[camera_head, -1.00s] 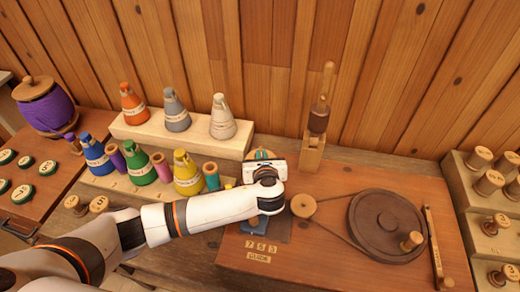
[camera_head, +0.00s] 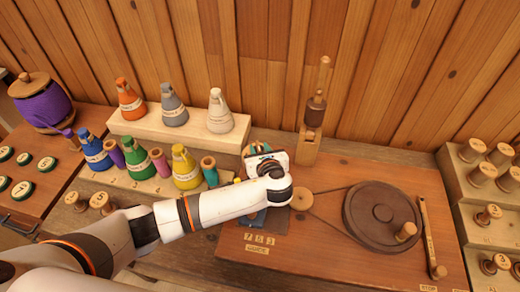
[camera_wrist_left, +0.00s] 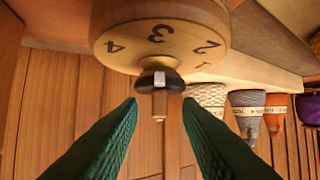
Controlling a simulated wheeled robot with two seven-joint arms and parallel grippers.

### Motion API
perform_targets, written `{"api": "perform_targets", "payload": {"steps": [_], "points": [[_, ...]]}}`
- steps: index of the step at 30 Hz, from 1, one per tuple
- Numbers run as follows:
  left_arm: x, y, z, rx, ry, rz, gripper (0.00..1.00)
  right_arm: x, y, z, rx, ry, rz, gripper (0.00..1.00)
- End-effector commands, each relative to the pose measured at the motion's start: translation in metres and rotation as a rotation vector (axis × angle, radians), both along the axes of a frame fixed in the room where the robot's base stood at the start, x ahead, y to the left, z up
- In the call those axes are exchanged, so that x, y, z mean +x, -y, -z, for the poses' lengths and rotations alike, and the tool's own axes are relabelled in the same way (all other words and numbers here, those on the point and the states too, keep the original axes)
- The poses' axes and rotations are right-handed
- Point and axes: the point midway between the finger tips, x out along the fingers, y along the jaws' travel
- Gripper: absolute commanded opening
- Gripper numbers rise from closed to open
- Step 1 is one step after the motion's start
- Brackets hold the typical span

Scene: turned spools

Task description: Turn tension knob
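The wooden dial (camera_wrist_left: 160,40) fills the top of the left wrist view, with the numbers 4, 3, 2 and 1 in sight. At its lower rim is a small black knob (camera_wrist_left: 158,82) with a white mark and a wooden pin pointing down. The green fingers of my left gripper (camera_wrist_left: 160,104) are open, one on each side of the pin, with clear gaps. In the head view my left wrist hides the dial and most of the gripper (camera_head: 262,150), at the left side of the spool machine (camera_head: 340,240). My right gripper is not in view.
Cone spools stand on a pale rack (camera_head: 185,138) behind and left of my arm. A brown wheel (camera_head: 383,218) with a crank and belt is on the machine to the right. A wooden post (camera_head: 308,150) stands just behind my gripper. Numbered spools fill the far-right rack.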

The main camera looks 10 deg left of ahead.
Motion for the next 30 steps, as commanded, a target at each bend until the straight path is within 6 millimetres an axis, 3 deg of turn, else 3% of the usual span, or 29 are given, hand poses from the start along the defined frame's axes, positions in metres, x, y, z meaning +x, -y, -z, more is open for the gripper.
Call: {"api": "perform_targets", "payload": {"steps": [11,24,30], "points": [[-0.008,0.005,-0.004,-0.002,0.001,0.003,0.31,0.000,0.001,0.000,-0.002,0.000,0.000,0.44],[-0.081,0.039,-0.036,-0.003,-0.001,0.003,0.31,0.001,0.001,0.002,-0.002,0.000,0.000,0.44],[-0.098,0.047,-0.045,0.000,0.000,0.001,0.31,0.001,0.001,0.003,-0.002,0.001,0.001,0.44]]}}
